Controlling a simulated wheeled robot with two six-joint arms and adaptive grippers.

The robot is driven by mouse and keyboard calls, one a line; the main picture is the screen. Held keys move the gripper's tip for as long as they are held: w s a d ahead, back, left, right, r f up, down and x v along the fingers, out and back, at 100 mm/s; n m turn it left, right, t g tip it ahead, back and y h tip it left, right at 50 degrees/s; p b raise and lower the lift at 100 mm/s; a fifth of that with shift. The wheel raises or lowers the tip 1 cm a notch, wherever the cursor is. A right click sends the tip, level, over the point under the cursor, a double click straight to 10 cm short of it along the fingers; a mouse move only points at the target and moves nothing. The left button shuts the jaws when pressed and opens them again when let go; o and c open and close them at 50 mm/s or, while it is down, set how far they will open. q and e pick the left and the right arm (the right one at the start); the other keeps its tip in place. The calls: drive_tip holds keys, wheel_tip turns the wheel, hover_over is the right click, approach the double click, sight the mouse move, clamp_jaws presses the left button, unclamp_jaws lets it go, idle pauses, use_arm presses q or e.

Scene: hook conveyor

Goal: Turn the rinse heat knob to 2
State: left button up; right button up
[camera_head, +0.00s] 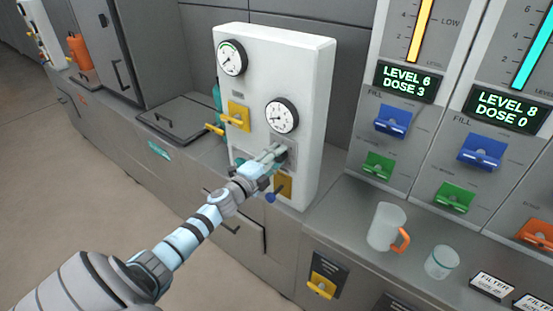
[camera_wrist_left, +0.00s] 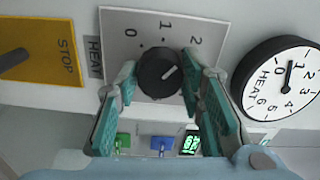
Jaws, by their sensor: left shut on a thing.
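The rinse heat knob (camera_wrist_left: 158,75) is a round black knob on a grey plate (camera_wrist_left: 130,22) marked HEAT, with 0, 1 and 2 around it. In the wrist view its white pointer line slants up and right, toward the 2; I cannot tell whether it is exactly on it. My left gripper (camera_wrist_left: 160,80) has its teal fingers on both sides of the knob, shut on it. In the head view the left gripper (camera_head: 278,153) reaches the white panel (camera_head: 270,60) and mostly hides the knob. My right gripper is in neither view.
A round HEAT dial (camera_wrist_left: 285,80) sits beside the knob, and a yellow STOP plate (camera_wrist_left: 40,50) is on the other side. A second dial (camera_head: 232,58) is higher on the panel. A mug (camera_head: 385,227) and a cup (camera_head: 442,262) stand on the counter at right.

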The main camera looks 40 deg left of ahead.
use_arm(q)
drive_tip(key=shift+m, duration=0.5)
drive_tip(key=shift+r, duration=0.1)
drive_tip(key=o, duration=1.2)
drive_tip(key=shift+a, duration=0.1)
drive_tip(key=shift+c, duration=0.2)
drive_tip(key=shift+w, duration=0.1)
